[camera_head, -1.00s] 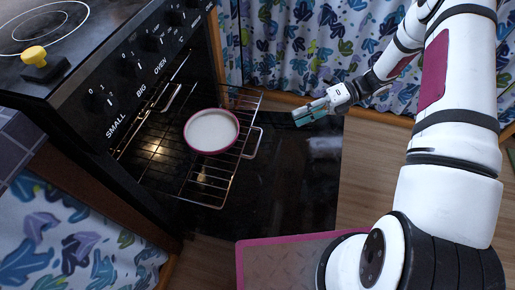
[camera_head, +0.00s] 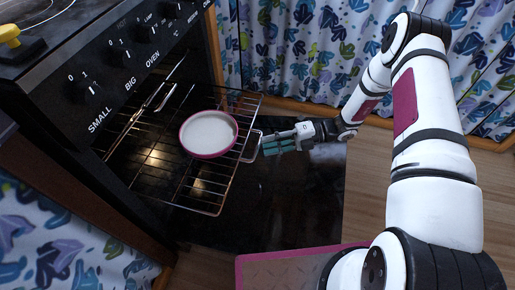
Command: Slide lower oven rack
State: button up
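The lower oven rack (camera_head: 205,192) is a wire grid, pulled partly out of the oven (camera_head: 100,90) over the lowered dark door (camera_head: 285,205). A round white dish with a dark pink rim (camera_head: 208,133) sits on it. A wire loop handle (camera_head: 250,158) sticks out from the rack's front edge. My gripper (camera_head: 265,144), with teal fingers, is at the right end of this handle, its fingertips pointing left towards it. I cannot tell whether the fingertips touch the handle or how far apart they are.
A patterned curtain (camera_head: 300,50) hangs behind the oven door. Another curtain (camera_head: 60,240) is at the lower left. A yellow knob-like object (camera_head: 9,32) is on the stovetop. Wooden floor (camera_head: 365,190) lies right of the door.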

aim_at(257, 145)
jog(key=shift+s+a+f+b, duration=0.1)
jog(key=shift+a+f+b, duration=0.15)
jog(key=shift+a, duration=0.85)
jog(key=shift+s+a+f+b, duration=0.1)
jog(key=shift+a+b, duration=0.15)
jog(key=shift+a, duration=0.8)
grip_shut()
